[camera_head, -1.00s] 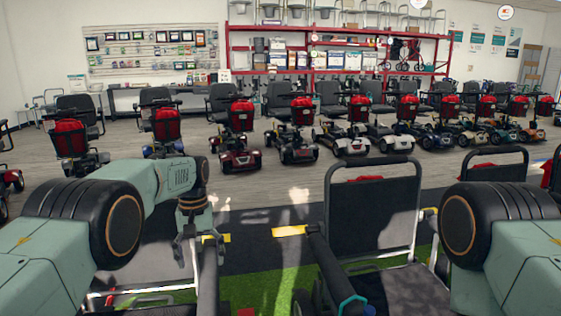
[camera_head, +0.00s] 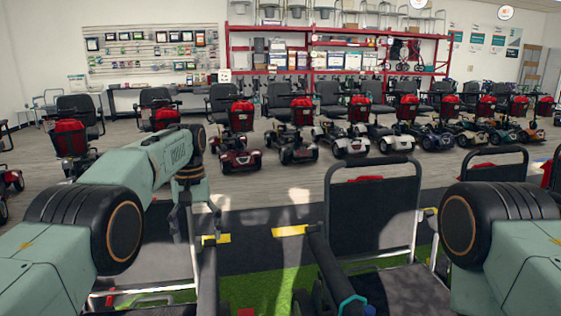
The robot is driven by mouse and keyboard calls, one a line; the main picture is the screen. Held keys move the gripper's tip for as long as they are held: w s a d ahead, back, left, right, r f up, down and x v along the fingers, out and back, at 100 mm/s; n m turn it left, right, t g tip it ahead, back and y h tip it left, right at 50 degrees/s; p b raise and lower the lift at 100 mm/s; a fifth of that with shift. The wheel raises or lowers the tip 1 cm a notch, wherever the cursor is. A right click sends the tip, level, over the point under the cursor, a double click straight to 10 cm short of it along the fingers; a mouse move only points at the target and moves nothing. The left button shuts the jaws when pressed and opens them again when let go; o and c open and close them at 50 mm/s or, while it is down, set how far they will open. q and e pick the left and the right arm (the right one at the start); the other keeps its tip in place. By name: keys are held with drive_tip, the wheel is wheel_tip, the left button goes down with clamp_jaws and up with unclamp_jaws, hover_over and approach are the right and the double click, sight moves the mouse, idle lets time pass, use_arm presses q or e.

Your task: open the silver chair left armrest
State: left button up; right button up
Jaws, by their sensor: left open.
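A folding chair with a silver frame (camera_head: 155,299) stands at lower left, partly hidden by my left arm. Its black armrest (camera_head: 207,285) runs down to the bottom edge. A second chair with a black backrest (camera_head: 372,218) and silver-edged frame stands right of centre; its black armrest (camera_head: 327,262) lies along its left side. I cannot tell for sure which one is the silver chair. My left gripper (camera_head: 194,220) points down, open and empty, above the left chair near the upper end of its armrest. Contact is not visible. My right gripper is out of view.
A row of mobility scooters (camera_head: 292,130) stands across the floor behind. Yellow strips (camera_head: 290,231) mark the dark floor beside a green mat (camera_head: 262,288). A red shelf (camera_head: 340,62) lines the back wall. Open floor lies between the chairs and scooters.

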use_arm(q)
wheel_tip(320, 180, down, 7)
drive_tip(key=t, duration=0.2)
hover_over(207, 315)
drive_tip(key=w, duration=0.2)
drive_tip(key=f, duration=0.5)
drive_tip(key=shift+w+a+f, duration=0.1)
drive_tip(key=shift+a+f, duration=0.15)
drive_tip(key=shift+f, duration=0.05)
drive_tip(key=f+b, duration=0.1)
drive_tip(key=s+f+t+b, duration=0.1)
drive_tip(key=f, duration=0.1)
drive_tip(key=shift+d+f+y, duration=0.1)
drive_tip(key=shift+f+y, duration=0.1)
drive_tip(key=shift+y, duration=0.1)
drive_tip(key=shift+s+f+t+b, duration=0.15)
drive_tip(key=shift+f+t+b, duration=0.35)
drive_tip(key=shift+f+b, duration=0.55)
drive_tip(key=f+t+b, duration=0.1)
drive_tip(key=f+b, duration=0.1)
drive_tip(key=b, duration=0.3)
drive_tip(key=shift+s+d+f, duration=0.1)
drive_tip(key=shift+s+f, duration=0.1)
drive_tip(key=shift+s+f+t+y+b, duration=0.15)
drive_tip(key=shift+f+b, duration=0.25)
drive_tip(key=shift+b, duration=0.45)
drive_tip(key=shift+f+t+y+b, duration=0.15)
drive_tip(key=shift+f+b, duration=0.25)
drive_tip(key=shift+b, duration=0.4)
drive_tip(key=shift+r, duration=0.1)
